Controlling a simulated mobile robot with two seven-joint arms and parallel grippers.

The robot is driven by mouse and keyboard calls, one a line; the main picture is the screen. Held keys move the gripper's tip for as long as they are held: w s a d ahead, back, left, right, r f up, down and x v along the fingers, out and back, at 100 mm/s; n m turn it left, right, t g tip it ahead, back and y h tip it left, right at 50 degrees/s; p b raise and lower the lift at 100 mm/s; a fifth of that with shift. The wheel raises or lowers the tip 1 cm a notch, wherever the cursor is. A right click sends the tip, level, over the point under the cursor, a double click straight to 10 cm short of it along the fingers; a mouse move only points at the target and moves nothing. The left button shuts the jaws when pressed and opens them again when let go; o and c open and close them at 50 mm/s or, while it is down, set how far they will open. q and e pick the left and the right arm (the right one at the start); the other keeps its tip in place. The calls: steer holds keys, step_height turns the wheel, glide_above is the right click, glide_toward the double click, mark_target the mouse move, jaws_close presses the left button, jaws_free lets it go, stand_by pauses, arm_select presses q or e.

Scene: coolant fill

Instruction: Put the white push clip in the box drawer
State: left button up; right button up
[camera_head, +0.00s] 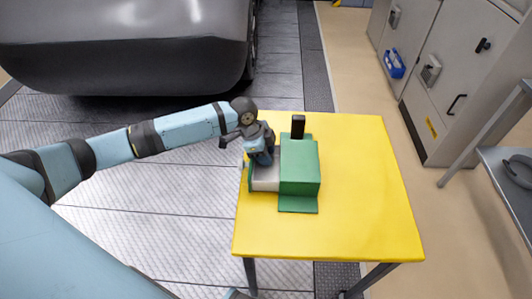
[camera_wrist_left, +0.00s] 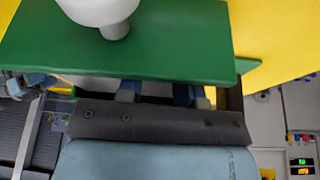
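The green box (camera_head: 300,168) stands on the yellow table. Its drawer (camera_head: 265,183) is pulled out to the left, with a pale inside and a green front. In the left wrist view the green drawer front (camera_wrist_left: 170,45) and its white knob (camera_wrist_left: 100,10) are close to the camera. My left gripper (camera_head: 262,158) points down at the open drawer, at or just over it. In the wrist view its fingers are mostly hidden behind the drawer front, so their opening is unclear. I cannot make out the white push clip in either view.
The yellow table (camera_head: 365,200) is clear to the right and in front of the box. A dark upright block (camera_head: 298,126) stands at the box's back. A dark vehicle (camera_head: 130,45) is beyond at left, grey cabinets (camera_head: 450,70) at right, and a grey shelf (camera_head: 510,180) at the right edge.

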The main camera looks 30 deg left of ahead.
arm_select(q)
steer(key=shift+r, duration=0.1)
steer(key=v, duration=1.2)
steer(key=shift+p, duration=0.35)
